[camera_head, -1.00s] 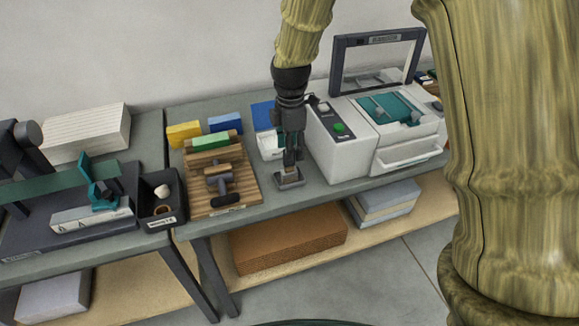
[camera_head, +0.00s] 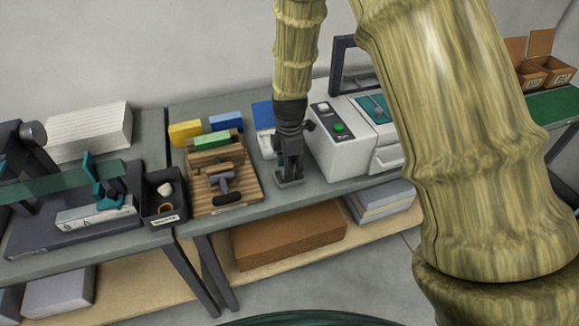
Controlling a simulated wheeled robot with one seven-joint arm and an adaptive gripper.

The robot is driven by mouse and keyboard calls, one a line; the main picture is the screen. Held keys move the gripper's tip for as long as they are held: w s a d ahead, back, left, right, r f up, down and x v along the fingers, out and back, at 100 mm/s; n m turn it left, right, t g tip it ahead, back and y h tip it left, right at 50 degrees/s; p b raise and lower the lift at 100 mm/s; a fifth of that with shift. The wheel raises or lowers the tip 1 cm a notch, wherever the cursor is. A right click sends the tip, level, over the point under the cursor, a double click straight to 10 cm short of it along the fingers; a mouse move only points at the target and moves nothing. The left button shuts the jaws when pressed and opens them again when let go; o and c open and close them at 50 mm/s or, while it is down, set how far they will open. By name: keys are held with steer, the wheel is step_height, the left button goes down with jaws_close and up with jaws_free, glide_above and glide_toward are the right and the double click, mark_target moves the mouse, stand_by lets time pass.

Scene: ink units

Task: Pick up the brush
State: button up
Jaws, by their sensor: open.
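My gripper (camera_head: 289,166) points straight down over the grey table, between the wooden board and the white machine. Its jaws are open, though the fingers look small and dark here. A small grey metal block or base (camera_head: 291,183) sits on the table right under the fingertips. I cannot make out a brush for certain; one between or behind the fingers would be hidden.
The white machine (camera_head: 342,150) with a raised dark frame stands close on the right, partly behind my arm. Yellow (camera_head: 186,132) and blue (camera_head: 226,122) blocks lie at the back. A dark bin (camera_head: 163,198) stands left. Cardboard boxes (camera_head: 530,75) show far right.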

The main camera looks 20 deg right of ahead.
steer(key=shift+f, duration=0.1)
jaws_close()
stand_by(0.4)
